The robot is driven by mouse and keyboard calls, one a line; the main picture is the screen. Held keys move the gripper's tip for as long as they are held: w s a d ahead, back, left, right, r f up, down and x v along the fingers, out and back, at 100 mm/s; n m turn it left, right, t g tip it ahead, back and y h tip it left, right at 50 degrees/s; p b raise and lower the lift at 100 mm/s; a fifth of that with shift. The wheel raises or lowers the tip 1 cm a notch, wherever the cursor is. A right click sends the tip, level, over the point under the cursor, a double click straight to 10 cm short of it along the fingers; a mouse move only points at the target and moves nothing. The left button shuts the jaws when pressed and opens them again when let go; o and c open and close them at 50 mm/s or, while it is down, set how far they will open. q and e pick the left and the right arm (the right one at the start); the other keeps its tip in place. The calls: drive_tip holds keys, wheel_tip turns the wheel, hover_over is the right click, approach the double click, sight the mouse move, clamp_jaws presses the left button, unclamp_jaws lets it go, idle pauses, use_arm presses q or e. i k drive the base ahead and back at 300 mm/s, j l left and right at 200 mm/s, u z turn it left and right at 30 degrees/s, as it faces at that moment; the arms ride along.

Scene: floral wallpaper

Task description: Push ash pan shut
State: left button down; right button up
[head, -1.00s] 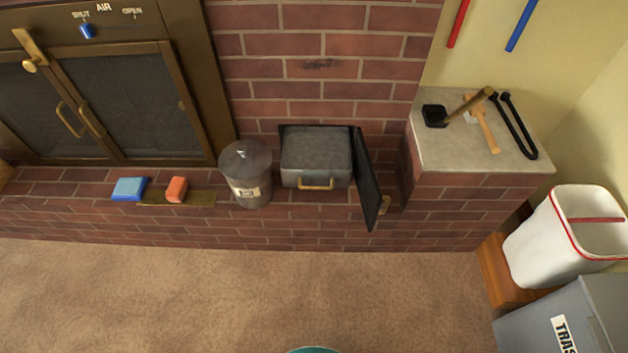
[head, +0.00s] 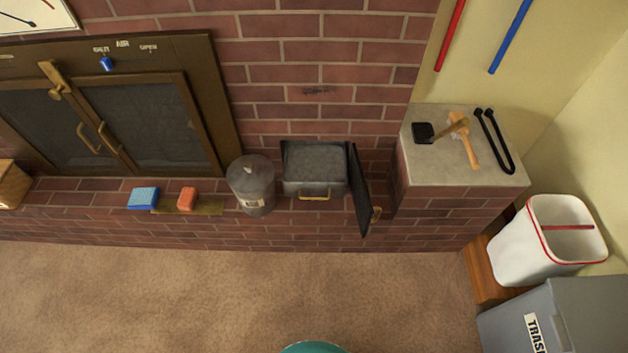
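The ash pan (head: 315,165) is a grey metal box with a brass handle (head: 314,196) on its front. It sticks out of an opening low in the brick wall, above the brick hearth ledge. A black door (head: 360,190) with a brass knob (head: 376,215) stands swung open at the right of the pan. How far the pan reaches into the wall is hidden. Neither of my grippers shows in the head view.
A lidded grey canister (head: 252,186) stands close at the pan's left. A blue sponge (head: 143,198) and an orange block (head: 187,198) lie farther left. A stone-topped brick block (head: 460,160) holds tools at right. Bins stand beyond it.

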sight(314, 170)
drive_tip(key=i+l, duration=0.7)
drive_tip(key=l, duration=0.2)
drive_tip(key=i+u, duration=0.05)
